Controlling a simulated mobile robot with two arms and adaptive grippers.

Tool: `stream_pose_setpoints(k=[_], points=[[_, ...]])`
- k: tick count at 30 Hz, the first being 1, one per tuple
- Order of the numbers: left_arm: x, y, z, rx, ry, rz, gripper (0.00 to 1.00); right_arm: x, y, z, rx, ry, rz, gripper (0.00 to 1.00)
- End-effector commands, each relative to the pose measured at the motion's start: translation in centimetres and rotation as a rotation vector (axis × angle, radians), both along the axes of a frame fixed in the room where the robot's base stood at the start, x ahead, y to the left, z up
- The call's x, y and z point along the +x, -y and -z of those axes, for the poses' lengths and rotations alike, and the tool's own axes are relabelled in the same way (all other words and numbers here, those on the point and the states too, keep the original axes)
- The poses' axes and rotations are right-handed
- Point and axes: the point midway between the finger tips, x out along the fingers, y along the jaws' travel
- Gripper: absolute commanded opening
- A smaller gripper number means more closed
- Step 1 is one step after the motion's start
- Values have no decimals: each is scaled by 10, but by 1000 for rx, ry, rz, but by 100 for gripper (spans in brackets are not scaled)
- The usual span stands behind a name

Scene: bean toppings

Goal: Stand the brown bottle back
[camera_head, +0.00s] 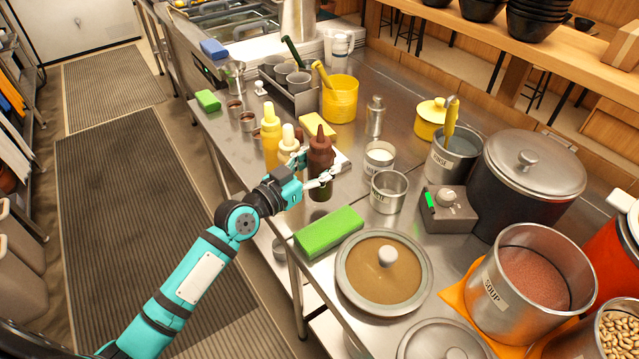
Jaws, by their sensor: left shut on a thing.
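The brown bottle (320,155) is upright near the front edge of the steel counter, dark brown with a pointed cap. My left gripper (318,180) is shut on its lower body, reaching in from the left. The fingers hide part of the bottle. I cannot tell whether its base touches the counter. A yellow bottle (271,138) and a white-topped bottle (288,144) stand just left of it. My right gripper is not in view.
A green block (329,231) lies in front. Steel cups (388,191) and a white-filled cup (379,157) stand to the right. A lidded pan (384,271), a soup pot (530,282) and a black pot (528,182) crowd the right side. A yellow tub (340,99) stands behind.

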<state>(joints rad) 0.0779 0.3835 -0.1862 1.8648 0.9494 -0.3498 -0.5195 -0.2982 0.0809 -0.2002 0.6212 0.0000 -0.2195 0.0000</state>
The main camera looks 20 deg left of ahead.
Motion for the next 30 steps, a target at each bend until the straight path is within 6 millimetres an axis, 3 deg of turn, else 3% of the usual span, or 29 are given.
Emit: stream_pose_setpoints(k=[9, 22, 23, 25, 30], points=[[0, 0, 40, 0, 1, 0, 44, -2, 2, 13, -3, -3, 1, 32], [0, 0, 46, -1, 4, -1, 44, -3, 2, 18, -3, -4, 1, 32], [0, 0, 47, 0, 2, -1, 55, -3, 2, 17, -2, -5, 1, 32], [0, 0, 45, 0, 2, -1, 63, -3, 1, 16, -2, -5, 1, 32], [0, 0, 45, -1, 2, -1, 63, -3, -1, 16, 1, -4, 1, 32]])
